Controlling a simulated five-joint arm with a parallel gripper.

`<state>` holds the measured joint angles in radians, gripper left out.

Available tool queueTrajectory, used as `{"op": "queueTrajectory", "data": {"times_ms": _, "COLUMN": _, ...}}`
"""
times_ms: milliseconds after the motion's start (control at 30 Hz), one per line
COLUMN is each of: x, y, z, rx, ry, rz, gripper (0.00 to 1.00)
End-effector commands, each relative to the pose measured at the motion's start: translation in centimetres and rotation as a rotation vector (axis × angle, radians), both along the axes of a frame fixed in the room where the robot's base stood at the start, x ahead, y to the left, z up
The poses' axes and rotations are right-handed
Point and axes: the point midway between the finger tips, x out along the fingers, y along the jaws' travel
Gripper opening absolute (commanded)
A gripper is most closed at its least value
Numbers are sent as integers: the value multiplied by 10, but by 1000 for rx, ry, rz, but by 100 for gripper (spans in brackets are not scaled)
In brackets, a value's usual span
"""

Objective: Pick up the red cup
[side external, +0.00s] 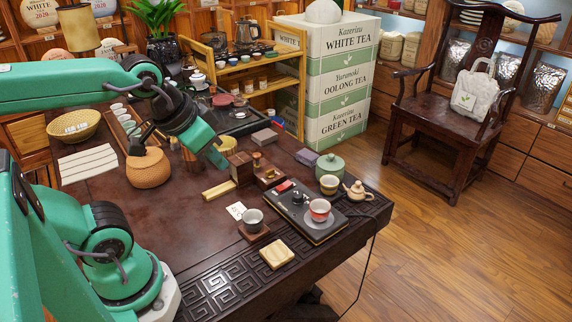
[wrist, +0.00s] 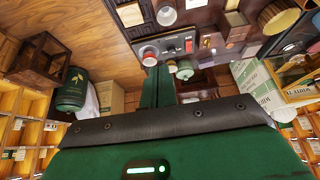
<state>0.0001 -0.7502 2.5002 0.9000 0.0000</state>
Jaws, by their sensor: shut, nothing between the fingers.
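In the wrist view the red cup (wrist: 149,56) shows just above the fingertips. My gripper (side external: 219,160) is above the table, to the left of the cup and well apart from it. In the wrist view my gripper (wrist: 158,72) has its green fingers together, with nothing seen between them.
A grey cup (side external: 253,219) on a wooden coaster stands left of the red cup. A woven jar (side external: 148,168) is to the left.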

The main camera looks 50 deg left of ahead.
Motion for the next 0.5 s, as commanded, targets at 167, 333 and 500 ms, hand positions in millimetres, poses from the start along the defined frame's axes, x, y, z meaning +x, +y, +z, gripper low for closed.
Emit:
{"op": "queueTrajectory", "data": {"times_ms": 167, "x": 0, "y": 0, "z": 0, "rx": 0, "ry": 0, "rz": 0, "gripper": 0}}
{"op": "queueTrajectory", "data": {"times_ms": 333, "x": 0, "y": 0, "z": 0, "rx": 0, "ry": 0, "rz": 0, "gripper": 0}}
{"op": "queueTrajectory", "data": {"times_ms": 500, "x": 0, "y": 0, "z": 0, "rx": 0, "ry": 0, "rz": 0, "gripper": 26}}
